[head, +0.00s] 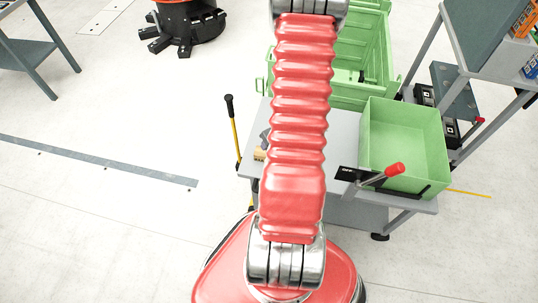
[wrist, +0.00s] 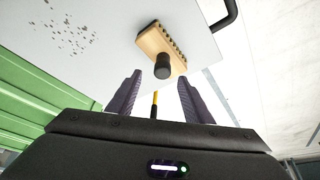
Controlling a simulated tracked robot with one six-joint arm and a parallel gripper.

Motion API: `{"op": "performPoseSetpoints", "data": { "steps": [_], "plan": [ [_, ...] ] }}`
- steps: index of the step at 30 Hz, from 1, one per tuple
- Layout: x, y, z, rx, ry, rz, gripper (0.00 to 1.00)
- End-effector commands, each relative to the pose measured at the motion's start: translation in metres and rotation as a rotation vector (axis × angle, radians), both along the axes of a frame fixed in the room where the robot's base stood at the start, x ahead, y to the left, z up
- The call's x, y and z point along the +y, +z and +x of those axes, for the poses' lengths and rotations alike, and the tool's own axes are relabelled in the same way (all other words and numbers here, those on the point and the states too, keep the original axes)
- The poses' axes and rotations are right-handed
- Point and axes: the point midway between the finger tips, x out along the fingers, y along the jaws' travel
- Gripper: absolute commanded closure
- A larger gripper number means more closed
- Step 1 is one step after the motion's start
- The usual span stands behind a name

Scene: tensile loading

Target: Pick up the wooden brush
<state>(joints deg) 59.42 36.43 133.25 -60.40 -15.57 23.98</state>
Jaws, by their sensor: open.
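In the head view a small part of the brush (head: 260,154) shows at the left edge of my arm; the rest is hidden. My gripper (wrist: 165,80) is open and empty in the wrist view. I cannot tell the exact distance. In the head view my arm hides most of the gripper.
A green bin (head: 402,150) stands on the right of the cart top, with a red-handled lever (head: 393,170) before it. A yellow lever with a black grip (head: 232,120) rises at the cart's left. Larger green crates (head: 350,60) stand behind. Floor to the left is mostly clear.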

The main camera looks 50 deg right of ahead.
Motion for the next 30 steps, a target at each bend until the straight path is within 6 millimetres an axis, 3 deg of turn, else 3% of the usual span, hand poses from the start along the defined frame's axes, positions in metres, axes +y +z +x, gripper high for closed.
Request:
{"op": "performPoseSetpoints", "data": {
  "steps": [10, 24, 30],
  "plan": [
    [0.001, -0.004, 0.001, 0.0, 0.003, 0.001, 0.54],
    [-0.002, -0.043, 0.015, 0.0, 0.002, 0.002, 0.54],
    [-0.003, -0.049, 0.018, 0.0, 0.002, 0.0, 0.54]
  ]
}}
